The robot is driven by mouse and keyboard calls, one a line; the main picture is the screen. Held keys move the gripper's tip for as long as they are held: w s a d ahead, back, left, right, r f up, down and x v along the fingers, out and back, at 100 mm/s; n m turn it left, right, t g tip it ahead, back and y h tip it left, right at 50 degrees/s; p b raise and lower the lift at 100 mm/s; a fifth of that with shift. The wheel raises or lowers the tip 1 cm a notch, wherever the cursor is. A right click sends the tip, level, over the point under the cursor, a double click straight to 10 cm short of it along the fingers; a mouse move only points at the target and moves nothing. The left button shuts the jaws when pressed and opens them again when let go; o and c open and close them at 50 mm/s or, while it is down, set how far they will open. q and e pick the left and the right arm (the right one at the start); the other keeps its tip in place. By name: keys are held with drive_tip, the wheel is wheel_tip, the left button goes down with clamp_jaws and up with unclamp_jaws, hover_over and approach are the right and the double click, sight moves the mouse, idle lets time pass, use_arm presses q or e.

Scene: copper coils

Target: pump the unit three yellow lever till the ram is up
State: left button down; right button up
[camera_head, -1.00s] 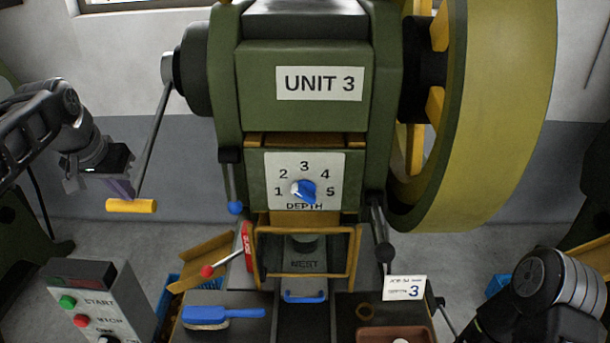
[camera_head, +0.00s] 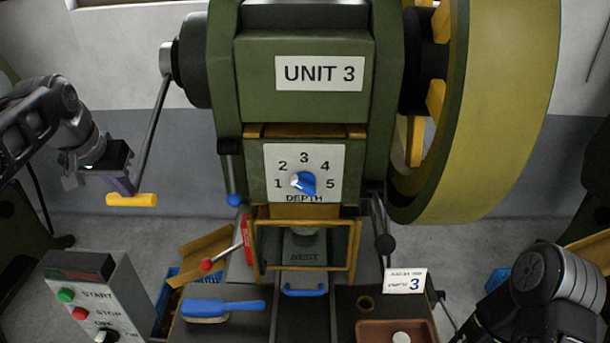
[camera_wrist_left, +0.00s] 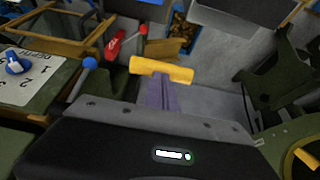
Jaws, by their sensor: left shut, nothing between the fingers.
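The yellow lever handle (camera_head: 132,200) hangs at the lower end of a grey crank arm (camera_head: 152,130) on the left side of the unit 3 press (camera_head: 305,110). My left gripper (camera_head: 121,188) is shut and empty, its purple fingertips right at the handle. In the left wrist view the handle (camera_wrist_left: 162,70) lies across just beyond the closed fingertips (camera_wrist_left: 164,88); I cannot tell whether they touch. The ram (camera_head: 305,212) shows only partly below the dial plate, above the nest (camera_head: 305,258). My right arm is at the lower right, its fingers out of view.
A control box (camera_head: 95,300) stands at lower left. A blue brush (camera_head: 222,308), a brown tray (camera_head: 396,332) and a card (camera_head: 405,281) lie on the bench. A blue-tipped lever (camera_head: 234,185) and a red-knobbed lever (camera_head: 222,258) sit near the press. A large yellow flywheel (camera_head: 490,110) is at right.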

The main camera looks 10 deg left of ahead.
sight(135, 201)
use_arm(q)
drive_tip(key=shift+f, duration=0.2)
drive_tip(key=b+x, duration=0.2)
drive_tip(key=x, duration=0.2)
drive_tip(key=shift+a+f, duration=0.15)
drive_tip(key=shift+f, duration=0.1)
drive_tip(key=shift+w+f+b, duration=0.3)
drive_tip(key=shift+f+b, duration=0.05)
drive_tip(key=shift+f, duration=0.1)
